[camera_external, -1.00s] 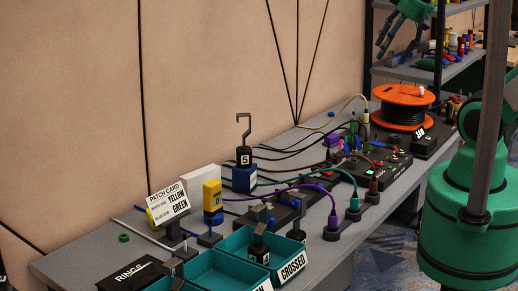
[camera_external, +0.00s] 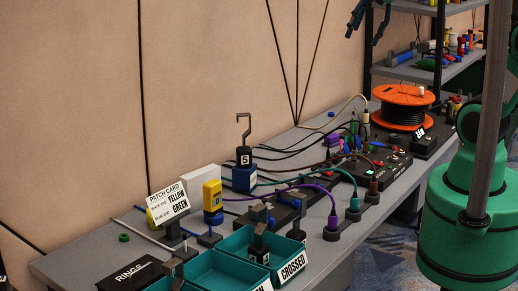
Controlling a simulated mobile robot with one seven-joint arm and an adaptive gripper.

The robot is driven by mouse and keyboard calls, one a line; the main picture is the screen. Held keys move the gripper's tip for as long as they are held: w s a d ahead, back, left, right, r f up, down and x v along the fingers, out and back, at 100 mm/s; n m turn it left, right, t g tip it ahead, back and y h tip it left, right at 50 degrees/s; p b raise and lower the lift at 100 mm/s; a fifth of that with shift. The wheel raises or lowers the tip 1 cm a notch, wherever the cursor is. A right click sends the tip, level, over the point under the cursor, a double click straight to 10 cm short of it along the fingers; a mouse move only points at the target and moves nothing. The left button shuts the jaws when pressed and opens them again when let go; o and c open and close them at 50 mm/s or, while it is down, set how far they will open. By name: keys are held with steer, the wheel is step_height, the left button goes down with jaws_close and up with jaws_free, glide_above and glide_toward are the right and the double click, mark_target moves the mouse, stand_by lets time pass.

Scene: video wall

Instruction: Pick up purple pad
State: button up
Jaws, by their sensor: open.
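A small purple block (camera_external: 332,140), the likeliest match for the purple pad, sits on the grey bench behind the black device box. It is too small to tell its exact shape. A purple cable (camera_external: 300,188) also arches over the middle of the bench. My gripper (camera_external: 363,35) shows only by its dark blue-tipped fingers at the top edge. They are spread open and empty, well above the bench, and look apart from everything. The rest of my gripper is cut off by the frame.
An orange cable reel (camera_external: 404,94) stands at the far end of the bench. A black box (camera_external: 378,163) with lights and cables lies near the purple block. Teal bins (camera_external: 213,268) and a patch card (camera_external: 168,202) are at the near end. Shelves (camera_external: 432,68) stand behind.

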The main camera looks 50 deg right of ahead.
steer(key=w+d+f+m+g+b, duration=0.1)
steer(key=w+d+m, duration=0.1)
steer(key=w+d, duration=0.45)
steer(key=w+d+f+m+g, duration=0.1)
steer(key=w+d+f+m, duration=0.2)
steer(key=w, duration=0.6)
steer(key=m+g+b, duration=0.3)
steer(key=m, duration=0.9)
glide_above(334, 136)
step_height(334, 136, down, 37)
steer(key=shift+f, duration=0.2)
steer(key=shift+f, duration=0.15)
steer(key=shift+f+b, duration=0.7)
steer(key=shift+f, duration=3.45)
steer(key=shift+f, duration=0.1)
